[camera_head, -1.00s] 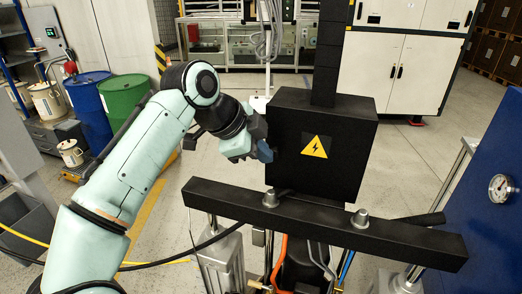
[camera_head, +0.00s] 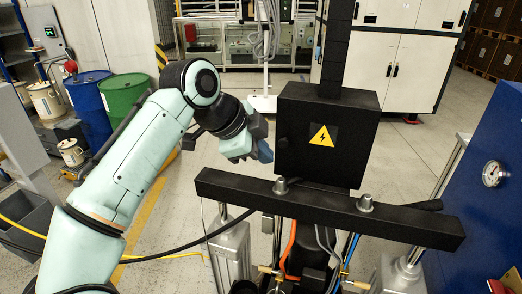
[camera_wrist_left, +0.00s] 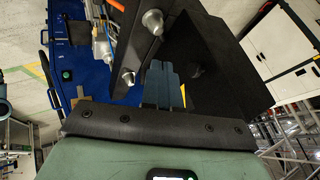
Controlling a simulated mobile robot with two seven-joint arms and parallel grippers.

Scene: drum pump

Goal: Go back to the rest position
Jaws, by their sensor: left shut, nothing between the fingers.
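My left arm comes in from the left in the head view. Its gripper (camera_head: 263,152) hangs just left of the black box with the yellow warning sign (camera_head: 322,135). The left wrist view shows the blue-grey fingers (camera_wrist_left: 162,84) together, with nothing between them. In that view the black box (camera_wrist_left: 215,65) is close beyond the fingers on the right. A black crossbar (camera_head: 335,210) with two metal knobs runs below the box, and the gripper is above its left part. My right gripper is in neither view.
A blue drum (camera_head: 88,105) and a green drum (camera_head: 122,95) stand at the left. A blue panel with a gauge (camera_head: 491,174) is at the right. Hoses and cylinders sit below the crossbar. White cabinets (camera_head: 385,70) stand behind. Open floor lies between the arm and the back.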

